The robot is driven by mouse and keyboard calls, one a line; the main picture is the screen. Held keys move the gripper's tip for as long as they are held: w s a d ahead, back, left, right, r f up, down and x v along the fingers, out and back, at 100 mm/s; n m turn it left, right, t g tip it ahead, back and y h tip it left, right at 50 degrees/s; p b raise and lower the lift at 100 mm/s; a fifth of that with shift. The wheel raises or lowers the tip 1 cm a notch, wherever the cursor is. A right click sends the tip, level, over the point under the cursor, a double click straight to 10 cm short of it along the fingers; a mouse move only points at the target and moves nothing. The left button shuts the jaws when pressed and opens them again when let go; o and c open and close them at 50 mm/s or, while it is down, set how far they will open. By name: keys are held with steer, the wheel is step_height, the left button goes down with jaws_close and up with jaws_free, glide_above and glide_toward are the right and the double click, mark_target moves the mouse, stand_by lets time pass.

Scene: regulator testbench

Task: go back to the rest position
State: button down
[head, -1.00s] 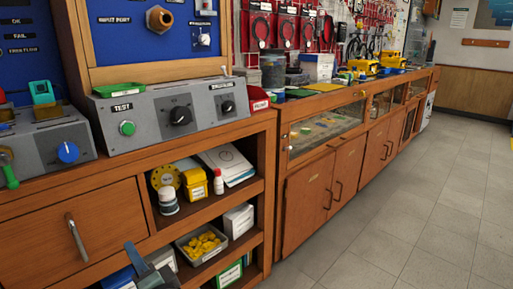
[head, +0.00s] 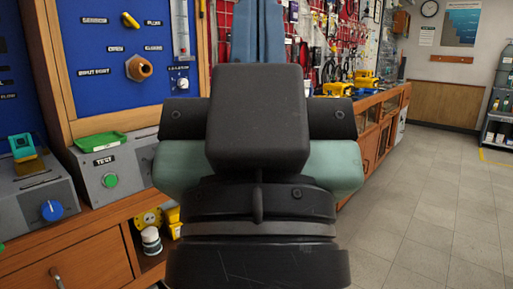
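My arm stands large in the middle of the head view, with a black block and grey-green side parts. Two blue-grey parts above it look like the fingers of my gripper (head: 258,30). They point up and run out of the top of the picture. Their tips are not shown, so I cannot tell how far apart they are or whether they hold anything. The arm hides part of the grey test box (head: 88,178) on the wooden bench.
A blue panel (head: 108,62) with a brass fitting (head: 138,68) stands at left. A green tray (head: 101,142) lies on the test box. A long wooden cabinet (head: 375,135) runs back along the wall. The tiled floor (head: 440,200) at right is clear. A shelf (head: 498,130) stands at far right.

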step_height(320, 180, up, 29)
steer(key=p, duration=2.7)
steer(key=shift+r, duration=0.2)
steer(key=shift+a, duration=0.1)
